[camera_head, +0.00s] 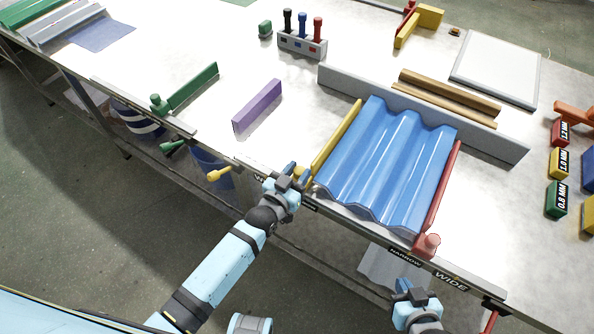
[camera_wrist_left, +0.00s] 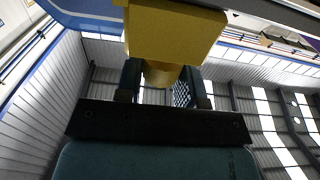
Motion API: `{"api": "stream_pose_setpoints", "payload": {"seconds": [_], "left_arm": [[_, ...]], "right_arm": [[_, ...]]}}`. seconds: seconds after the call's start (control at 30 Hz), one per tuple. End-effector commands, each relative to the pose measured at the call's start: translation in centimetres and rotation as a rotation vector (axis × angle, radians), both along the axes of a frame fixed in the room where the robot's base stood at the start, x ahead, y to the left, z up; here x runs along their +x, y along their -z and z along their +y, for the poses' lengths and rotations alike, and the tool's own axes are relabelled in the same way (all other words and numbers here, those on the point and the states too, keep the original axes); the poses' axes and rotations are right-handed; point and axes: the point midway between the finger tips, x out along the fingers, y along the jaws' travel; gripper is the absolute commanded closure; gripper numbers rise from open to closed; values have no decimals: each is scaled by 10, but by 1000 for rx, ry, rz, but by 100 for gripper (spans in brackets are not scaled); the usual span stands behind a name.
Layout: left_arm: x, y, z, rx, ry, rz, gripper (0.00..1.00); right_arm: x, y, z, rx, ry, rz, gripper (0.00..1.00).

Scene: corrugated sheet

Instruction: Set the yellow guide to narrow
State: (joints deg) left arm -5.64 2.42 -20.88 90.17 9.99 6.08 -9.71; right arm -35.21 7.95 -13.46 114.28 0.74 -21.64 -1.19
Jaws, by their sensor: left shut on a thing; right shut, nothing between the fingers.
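The yellow guide (camera_head: 337,138) is a long bar along the left side of the blue corrugated sheet (camera_head: 385,160), close to its left edge. My left gripper (camera_head: 292,176) is at the guide's front end, at the table edge, shut on its yellow handle. In the left wrist view the yellow handle (camera_wrist_left: 160,74) sits between the fingers under a wider yellow block (camera_wrist_left: 172,32). The left scale label is mostly hidden by my gripper; only a "W" (camera_head: 259,178) shows. My right gripper (camera_head: 415,298) is shut and empty, below the front edge.
A red guide (camera_head: 442,190) with a red knob (camera_head: 428,243) lies along the sheet's right side, near labels reading NARROW (camera_head: 405,257) and WIDE (camera_head: 451,281). A grey fence (camera_head: 430,115) stands behind the sheet. A purple bar (camera_head: 258,106) and green guide (camera_head: 193,87) lie left.

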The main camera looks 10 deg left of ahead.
Motion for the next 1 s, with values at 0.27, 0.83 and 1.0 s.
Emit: {"api": "stream_pose_setpoints", "payload": {"seconds": [0.27,0.83,1.0], "left_arm": [[0,1,0,0,0,1,39],[-63,3,23,2,0,5,39],[-98,2,36,0,0,4,39]], "right_arm": [[1,-1,-1,-1,2,-2,100],[-1,6,0,-1,0,4,100],[-1,7,0,0,0,4,100]]}}
